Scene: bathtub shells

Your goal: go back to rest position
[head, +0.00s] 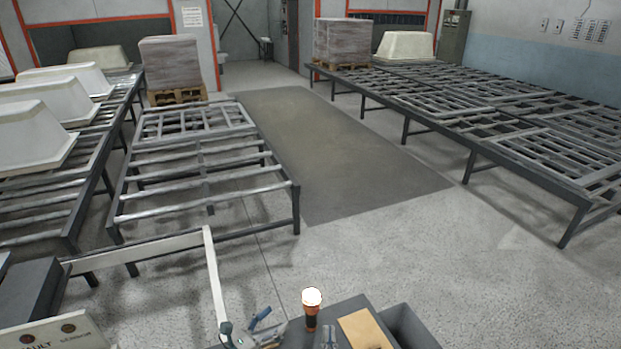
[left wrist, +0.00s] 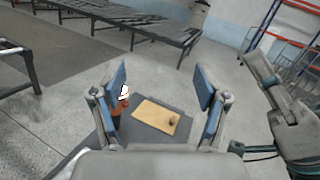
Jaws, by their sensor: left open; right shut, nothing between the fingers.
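My left gripper (head: 255,330) is at the bottom of the head view, left of an orange flashlight with a bright top (head: 312,305). In the left wrist view, my left gripper (left wrist: 160,88) is open, its two blue-padded fingers wide apart with nothing gripped. The flashlight (left wrist: 121,100) appears beside its left finger, and a tan board (left wrist: 150,114) appears between and beyond the fingers. My right gripper (left wrist: 264,70) shows at the right of the left wrist view, shut and empty, pointing upward. I cannot make it out in the head view.
Metal roller tables stand at left (head: 190,165) and right (head: 480,110). White tub shells (head: 30,135) sit on the far-left table. Wrapped pallets (head: 168,62) stand behind. A dark floor mat (head: 340,150) and open floor lie between. A control box (head: 55,335) is close at lower left.

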